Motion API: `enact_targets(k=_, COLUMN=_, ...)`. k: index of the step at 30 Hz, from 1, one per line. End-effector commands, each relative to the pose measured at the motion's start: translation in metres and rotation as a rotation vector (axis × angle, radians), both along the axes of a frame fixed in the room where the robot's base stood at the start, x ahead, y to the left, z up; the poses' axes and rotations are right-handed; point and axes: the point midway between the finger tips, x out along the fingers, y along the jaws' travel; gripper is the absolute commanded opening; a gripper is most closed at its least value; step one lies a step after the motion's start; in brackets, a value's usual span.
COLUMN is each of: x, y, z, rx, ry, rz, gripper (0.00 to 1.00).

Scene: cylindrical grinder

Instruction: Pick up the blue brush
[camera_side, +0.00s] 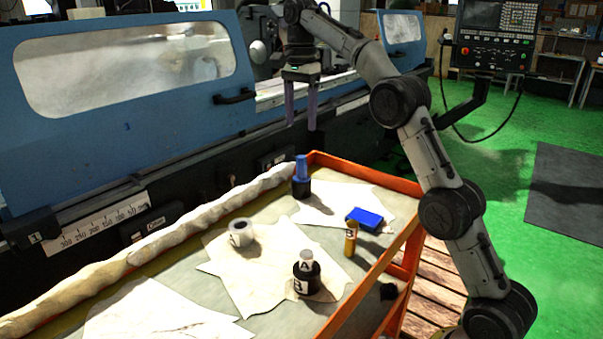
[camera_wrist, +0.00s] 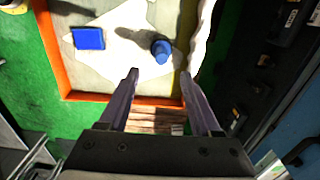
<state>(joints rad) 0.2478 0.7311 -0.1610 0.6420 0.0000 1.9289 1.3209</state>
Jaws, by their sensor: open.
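Two blue things lie on the trolley. A flat blue block (camera_side: 366,217) with a dark underside lies at the right on a white cloth; in the wrist view it is at upper left (camera_wrist: 88,39). A blue stepped cylinder (camera_side: 301,168) stands upright on a black base nearer the far corner; in the wrist view it is at upper middle (camera_wrist: 160,48). I cannot tell for sure which is the brush; the block has a brush-like shape. My gripper (camera_side: 300,125) hangs open and empty above the trolley's far end, fingers down, touching nothing. In the wrist view the fingertips (camera_wrist: 160,72) are apart.
The trolley's orange rim (camera_side: 382,178) borders the tray. A yellow-brown cylinder (camera_side: 351,239) stands near the block. A rolled cloth (camera_side: 150,257) lies along the left, beside the blue grinder (camera_side: 130,140).

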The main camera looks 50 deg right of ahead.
Motion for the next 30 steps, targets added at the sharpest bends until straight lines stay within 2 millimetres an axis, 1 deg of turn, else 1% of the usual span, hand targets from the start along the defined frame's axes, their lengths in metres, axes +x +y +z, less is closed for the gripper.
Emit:
enact_targets(k=4, x=0.000, y=-0.003, z=-0.009, rx=0.001, ry=0.003, rz=-0.004, gripper=0.65)
enact_targets(k=8, x=-0.001, y=-0.002, z=-0.023, rx=0.001, ry=0.004, rz=-0.003, gripper=0.65)
enact_targets(k=18, x=-0.001, y=-0.002, z=-0.073, rx=0.001, ry=0.004, rz=-0.002, gripper=0.65)
enact_targets(k=21, x=0.000, y=-0.002, z=-0.081, rx=0.000, ry=0.001, rz=-0.002, gripper=0.65)
enact_targets(k=26, x=0.000, y=-0.003, z=-0.090, rx=0.000, ry=0.001, rz=-0.003, gripper=0.65)
enact_targets(k=30, x=0.002, y=-0.007, z=-0.110, rx=0.001, ry=0.005, rz=-0.003, gripper=0.65)
